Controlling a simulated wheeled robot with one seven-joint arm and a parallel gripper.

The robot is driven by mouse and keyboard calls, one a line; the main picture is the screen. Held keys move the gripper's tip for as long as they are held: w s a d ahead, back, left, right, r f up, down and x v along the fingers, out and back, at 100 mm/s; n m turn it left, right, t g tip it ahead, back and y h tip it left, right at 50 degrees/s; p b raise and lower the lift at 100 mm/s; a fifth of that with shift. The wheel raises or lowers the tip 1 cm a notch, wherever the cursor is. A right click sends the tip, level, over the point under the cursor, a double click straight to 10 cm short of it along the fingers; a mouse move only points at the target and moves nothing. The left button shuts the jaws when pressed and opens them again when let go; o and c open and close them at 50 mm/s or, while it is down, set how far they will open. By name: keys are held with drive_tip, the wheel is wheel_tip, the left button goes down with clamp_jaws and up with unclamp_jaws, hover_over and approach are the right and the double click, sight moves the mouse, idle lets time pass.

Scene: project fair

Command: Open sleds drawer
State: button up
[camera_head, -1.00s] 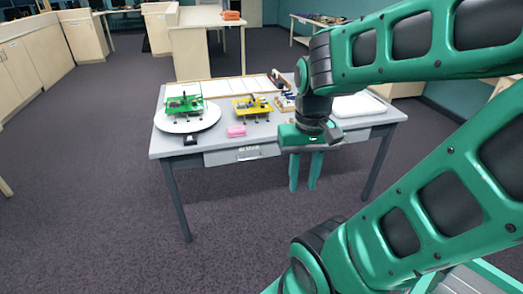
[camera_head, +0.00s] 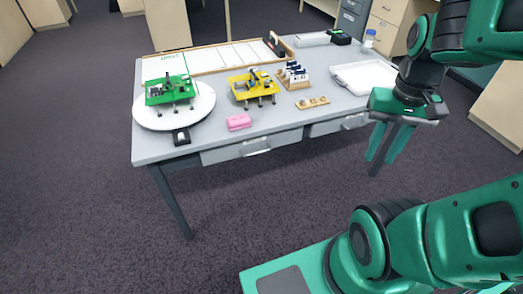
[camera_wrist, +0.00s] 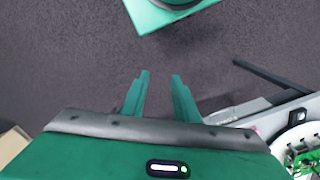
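A grey table has two shut drawers under its front edge. The left drawer (camera_head: 225,155) has a pale handle and a label too small to read. The right drawer (camera_head: 322,130) also has a pale handle. I cannot tell which is the sleds drawer. My gripper (camera_head: 380,161) hangs fingers down, in front of the table's right end in the head view, apart from both drawers. Its two fingers are apart with nothing between them, as the wrist view also shows (camera_wrist: 160,75).
On the table are a white round plate (camera_head: 203,112) with a green model (camera_head: 168,90), a yellow model (camera_head: 252,86), a pink block (camera_head: 238,122), small wooden pieces (camera_head: 312,102) and a white tray (camera_head: 362,77). Carpet in front is clear.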

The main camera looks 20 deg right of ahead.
drive_tip(key=shift+a, duration=0.15)
drive_tip(key=w+d+f+n, duration=0.1)
drive_tip(key=w+d+f, duration=0.15)
drive_tip(key=w, duration=0.55)
drive_tip(key=m+t+y, duration=0.1)
drive_tip(key=t+y, duration=0.5)
drive_tip(key=y, duration=1)
approach(258, 153)
drive_tip(key=shift+t, duration=0.3)
drive_tip(key=x, duration=1)
drive_tip(key=shift+w+f, duration=0.1)
drive_tip(key=shift+f, duration=0.2)
